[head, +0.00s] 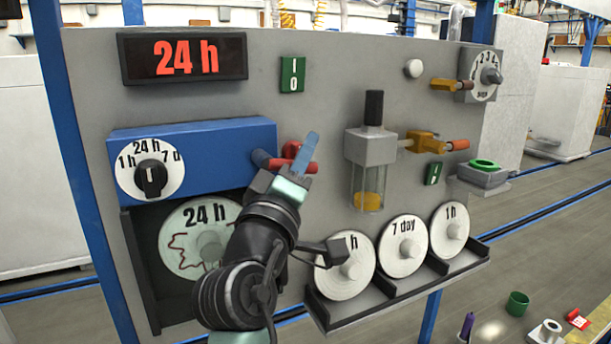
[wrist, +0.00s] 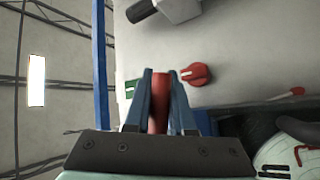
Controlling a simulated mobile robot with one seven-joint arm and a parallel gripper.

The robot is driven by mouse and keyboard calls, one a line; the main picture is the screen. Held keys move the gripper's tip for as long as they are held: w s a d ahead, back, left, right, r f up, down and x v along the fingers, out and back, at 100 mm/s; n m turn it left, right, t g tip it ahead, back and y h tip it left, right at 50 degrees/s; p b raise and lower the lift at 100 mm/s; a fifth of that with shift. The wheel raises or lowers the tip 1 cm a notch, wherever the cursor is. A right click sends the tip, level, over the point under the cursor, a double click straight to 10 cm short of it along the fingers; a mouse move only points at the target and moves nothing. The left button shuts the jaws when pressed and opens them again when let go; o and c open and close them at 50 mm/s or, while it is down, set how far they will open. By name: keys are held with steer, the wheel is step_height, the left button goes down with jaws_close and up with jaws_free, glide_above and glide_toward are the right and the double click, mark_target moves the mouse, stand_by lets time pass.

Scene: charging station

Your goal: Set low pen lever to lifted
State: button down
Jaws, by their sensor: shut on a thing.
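My gripper (head: 303,153) is in front of the grey panel, at the right end of the blue recorder housing (head: 215,136). Its blue fingers are shut on a red lever (head: 278,163), seen as a red bar between them in the wrist view (wrist: 158,105). I take this bar to be the low pen lever; no label on it shows. A red knob (head: 291,149) sits just behind the fingers, and in the wrist view (wrist: 195,75) it is beside them. My arm and fingers hide part of the lever and the chart's right side.
A mode dial (head: 151,177) is on the housing's left. A chart disc (head: 190,240) is below. Several spare discs, one marked 7 day (head: 403,246), stand on a dark rack (head: 465,262) close to my wrist. A filter bowl (head: 367,185) stands right of my gripper.

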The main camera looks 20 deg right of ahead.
steer(key=shift+r+n+t+y+b, duration=0.15)
steer(key=shift+r+n+t+b, duration=0.2)
steer(key=shift+n+t, duration=0.35)
steer(key=shift+r+n+t+y+b, duration=0.15)
steer(key=shift+r+n+t+b, duration=0.15)
steer(key=shift+n+t, duration=0.4)
steer(key=shift+a+r, duration=0.1)
steer(key=shift+r, duration=0.05)
steer(key=c, duration=1)
jaws_free()
steer(key=shift+c, duration=0.2)
steer(key=b+v, duration=0.3)
steer(key=v, duration=1)
